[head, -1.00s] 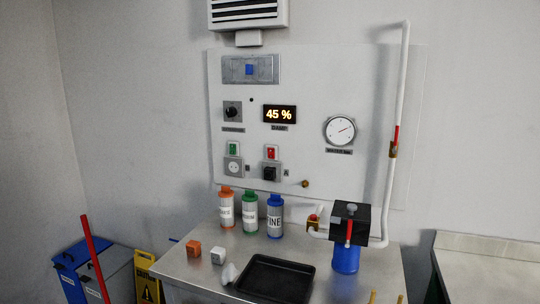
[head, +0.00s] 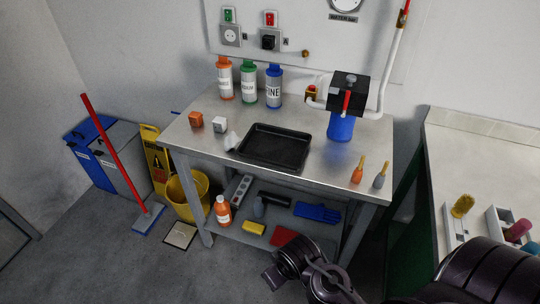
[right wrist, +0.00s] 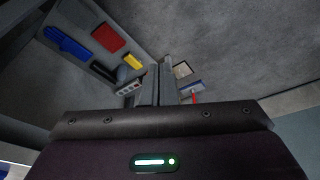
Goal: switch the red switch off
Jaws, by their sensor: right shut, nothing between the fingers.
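The red switch (head: 270,18) sits on the white wall panel (head: 320,45), at the top of the head view. A black plug (head: 268,42) is in the socket below it. A green switch (head: 229,16) is to its left, above an empty white socket (head: 230,36). My right gripper (head: 272,279) is low in front of the table, far below the panel. In the right wrist view its fingers (right wrist: 158,83) are together with nothing between them. My left gripper is not in view.
A metal table (head: 205,135) stands below the panel, with several bottles, a black tray (head: 306,152) and a blue container (head: 341,126). A lower shelf (head: 243,233) holds several items. A yellow bucket (head: 200,188) is at left. A counter (head: 455,160) is at right.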

